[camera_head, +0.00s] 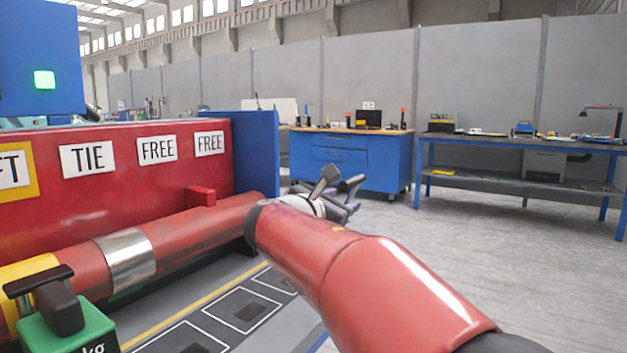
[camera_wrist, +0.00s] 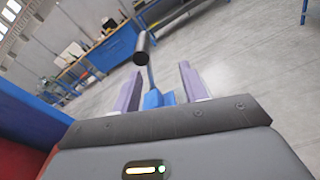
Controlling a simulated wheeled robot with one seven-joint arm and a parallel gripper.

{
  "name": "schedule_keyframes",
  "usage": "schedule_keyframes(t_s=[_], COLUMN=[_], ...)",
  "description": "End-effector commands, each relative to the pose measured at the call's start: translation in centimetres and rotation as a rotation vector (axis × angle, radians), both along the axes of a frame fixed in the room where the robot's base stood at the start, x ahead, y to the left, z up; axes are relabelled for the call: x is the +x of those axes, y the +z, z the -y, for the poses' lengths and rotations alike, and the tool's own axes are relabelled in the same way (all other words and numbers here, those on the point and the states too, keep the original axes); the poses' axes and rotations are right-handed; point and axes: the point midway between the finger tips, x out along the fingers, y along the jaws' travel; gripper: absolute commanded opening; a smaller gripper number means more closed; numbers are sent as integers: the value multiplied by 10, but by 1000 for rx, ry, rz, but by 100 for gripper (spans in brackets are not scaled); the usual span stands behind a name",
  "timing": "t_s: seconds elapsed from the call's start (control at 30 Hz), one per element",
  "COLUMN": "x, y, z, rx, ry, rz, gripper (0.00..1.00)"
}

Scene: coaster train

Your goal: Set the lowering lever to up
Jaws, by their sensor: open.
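A lever with a black cylindrical grip (camera_wrist: 145,47), a thin grey stem and a blue part at its foot shows ahead of my gripper (camera_wrist: 159,78) in the wrist view. Its stem appears between the two purple fingers, which are apart with a gap on both sides. The grip stands up beyond the fingertips. No label on the lever can be read. In the head view my gripper (camera_head: 346,207) is just past the end of the blue panel, and a dark grip (camera_head: 350,184) shows beside it. The lever's foot is hidden there. Contact cannot be told.
A red wall with TIE (camera_head: 88,157) and FREE signs, a red pipe (camera_head: 200,225) and a green weight (camera_head: 65,330) are at left. A blue panel (camera_head: 258,150) ends the wall. A blue cabinet (camera_head: 345,160) and workbench (camera_head: 520,150) stand behind; the floor at right is clear.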

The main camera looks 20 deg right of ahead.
Motion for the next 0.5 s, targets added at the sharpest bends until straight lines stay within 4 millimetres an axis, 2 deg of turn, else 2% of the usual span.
schedule_keyframes(t_s=[0.03,0.17,0.5], x=[7,17,47], y=[7,14,14], z=[-2,0,41], rx=[-49,-108,-107], ry=[5,9,7], rz=[-15,-31,-31], gripper=[43,43,43])
